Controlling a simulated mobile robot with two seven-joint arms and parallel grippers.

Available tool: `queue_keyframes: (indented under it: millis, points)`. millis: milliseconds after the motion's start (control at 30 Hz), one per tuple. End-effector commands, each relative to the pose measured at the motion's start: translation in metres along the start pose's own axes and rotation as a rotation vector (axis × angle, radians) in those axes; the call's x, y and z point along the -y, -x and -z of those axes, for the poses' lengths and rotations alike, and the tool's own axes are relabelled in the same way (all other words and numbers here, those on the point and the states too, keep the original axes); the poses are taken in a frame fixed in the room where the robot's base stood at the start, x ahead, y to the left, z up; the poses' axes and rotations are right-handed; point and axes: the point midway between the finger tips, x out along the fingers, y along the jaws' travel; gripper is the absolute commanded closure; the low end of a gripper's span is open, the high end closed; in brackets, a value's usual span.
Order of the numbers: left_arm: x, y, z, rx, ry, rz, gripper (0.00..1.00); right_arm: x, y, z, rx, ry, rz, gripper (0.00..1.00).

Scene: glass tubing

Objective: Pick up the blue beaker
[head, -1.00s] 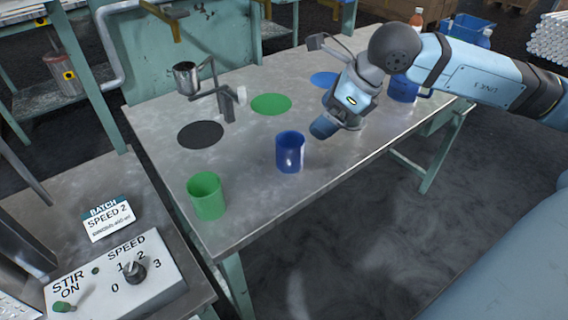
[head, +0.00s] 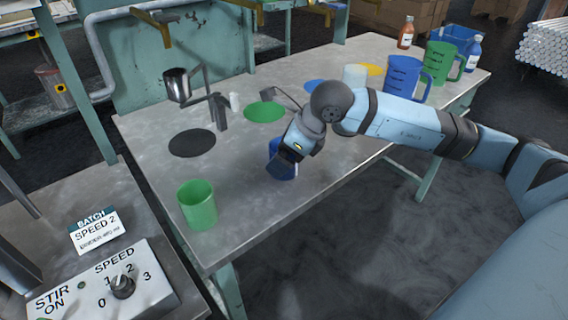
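The blue beaker (head: 286,174) stands upright on the grey metal table (head: 330,190), right of the green beaker (head: 198,206). My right gripper (head: 282,158) is at the blue beaker, pointing down and left, and covers much of it. Only parts of the beaker's left side and lower body show. The fingers are dark and small here, so I cannot tell whether they are around the beaker, touching it or closed on it. My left gripper is not in view.
A metal cup on a stand (head: 178,85) is at the back left by a black disc (head: 192,143) and a green disc (head: 264,112). A blue jug (head: 402,74), a green jug (head: 440,62) and bottles stand far right. The table front is clear.

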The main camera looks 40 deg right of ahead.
Motion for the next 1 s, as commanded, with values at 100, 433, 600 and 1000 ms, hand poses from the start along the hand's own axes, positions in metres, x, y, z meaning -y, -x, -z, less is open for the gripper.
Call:
queue_keyframes:
  millis: [100, 433, 600, 1000]
  points:
    - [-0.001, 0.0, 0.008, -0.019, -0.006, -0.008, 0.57, 0.0, 0.0, 0.0, 0.0, 0.001, 0.001, 0.07]
    - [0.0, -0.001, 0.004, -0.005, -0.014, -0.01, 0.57, 0.0, 0.0, 0.0, 0.0, 0.001, 0.001, 0.61]
    - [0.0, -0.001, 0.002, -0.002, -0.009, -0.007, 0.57, 0.0, 0.001, 0.0, 0.0, 0.001, 0.001, 0.61]
    - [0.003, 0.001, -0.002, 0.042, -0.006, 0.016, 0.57, 0.001, 0.027, -0.018, 0.003, 0.002, 0.002, 0.61]
